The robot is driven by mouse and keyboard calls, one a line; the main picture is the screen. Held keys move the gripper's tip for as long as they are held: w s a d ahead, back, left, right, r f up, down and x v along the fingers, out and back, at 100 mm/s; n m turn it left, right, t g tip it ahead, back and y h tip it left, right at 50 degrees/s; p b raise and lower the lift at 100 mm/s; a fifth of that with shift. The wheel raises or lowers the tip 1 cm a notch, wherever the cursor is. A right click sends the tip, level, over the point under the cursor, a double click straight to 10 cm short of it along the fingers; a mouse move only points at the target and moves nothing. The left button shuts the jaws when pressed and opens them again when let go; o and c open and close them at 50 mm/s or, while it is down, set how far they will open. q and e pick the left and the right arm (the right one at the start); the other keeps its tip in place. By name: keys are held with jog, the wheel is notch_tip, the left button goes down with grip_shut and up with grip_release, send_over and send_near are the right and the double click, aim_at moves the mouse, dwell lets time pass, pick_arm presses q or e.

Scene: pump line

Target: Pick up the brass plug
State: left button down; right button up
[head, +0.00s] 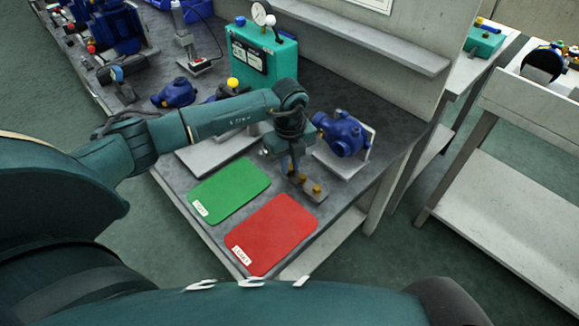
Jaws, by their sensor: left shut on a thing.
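My left gripper (291,170) comes down from above at the grey plug holder (313,194), just behind the red mat. It is shut on a brass plug (295,178), which is partly hidden by the fingers. I cannot tell whether that plug is seated in the holder or lifted clear of it. Another brass plug (317,188) stands at the front right of the holder, apart from the fingers. My right gripper is not in view.
A green mat (230,191) and a red mat (271,234) lie on the bench front. A blue pump (342,133) on a white plate stands close right of my gripper. A teal gauge box (262,58) stands behind. A grey shelf (365,32) runs along the back.

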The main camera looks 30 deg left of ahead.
aim_at(290, 166)
pick_arm(q)
jog(key=shift+r, duration=0.1)
notch_tip(290, 166, up, 10)
dwell(0.5)
jog(key=c, duration=2)
grip_release()
grip_shut()
